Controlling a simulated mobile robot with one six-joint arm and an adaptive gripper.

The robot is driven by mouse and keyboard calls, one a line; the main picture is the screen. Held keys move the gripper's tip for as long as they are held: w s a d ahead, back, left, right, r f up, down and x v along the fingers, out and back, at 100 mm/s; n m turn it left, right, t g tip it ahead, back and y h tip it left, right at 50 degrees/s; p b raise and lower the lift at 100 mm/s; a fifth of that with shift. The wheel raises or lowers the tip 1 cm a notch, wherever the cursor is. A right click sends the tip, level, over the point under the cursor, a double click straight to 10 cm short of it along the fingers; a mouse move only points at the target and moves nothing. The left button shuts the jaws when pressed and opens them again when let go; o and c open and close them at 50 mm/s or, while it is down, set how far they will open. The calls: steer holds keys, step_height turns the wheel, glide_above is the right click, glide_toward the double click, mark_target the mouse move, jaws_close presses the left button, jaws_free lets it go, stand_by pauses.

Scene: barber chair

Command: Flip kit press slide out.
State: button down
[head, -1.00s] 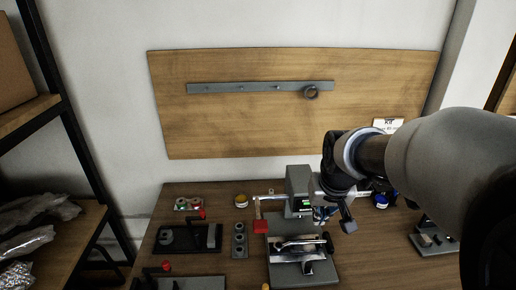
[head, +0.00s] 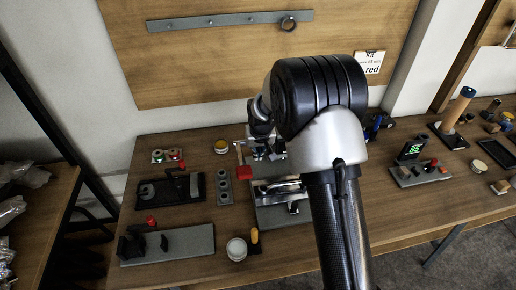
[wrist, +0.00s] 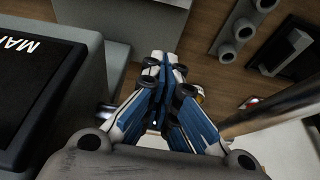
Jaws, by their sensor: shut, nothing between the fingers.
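The press stands at the middle of the bench, and its upper body is hidden behind my arm in the head view. Its red handle (head: 243,172) shows at the left. A silver metal part (head: 280,186), perhaps the slide, sits over the grey base plate (head: 262,215); my arm covers its right side. My gripper (wrist: 165,65) has its blue-padded fingers closed together and empty in the wrist view. A grey block with a black label reading "MAN" (wrist: 35,75) is close at its left. A blurred metal bar (wrist: 270,115) crosses at the right. I cannot tell whether the fingers touch anything.
A grey holder with holes (head: 224,186) and a black fixture (head: 171,190) stand left of the press. A grey fixture (head: 180,243) and a white jar (head: 236,249) are at the front. A card reading "Kit" and "red" (head: 369,63) hangs behind.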

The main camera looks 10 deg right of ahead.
mark_target(257, 176)
steer(key=b+x, duration=0.3)
steer(key=x, duration=0.9)
steer(key=shift+s+f, duration=0.1)
steer(key=s, duration=0.3)
steer(key=shift+r+b, duration=0.2)
steer(key=shift+b, duration=0.15)
steer(key=shift+s, duration=0.4)
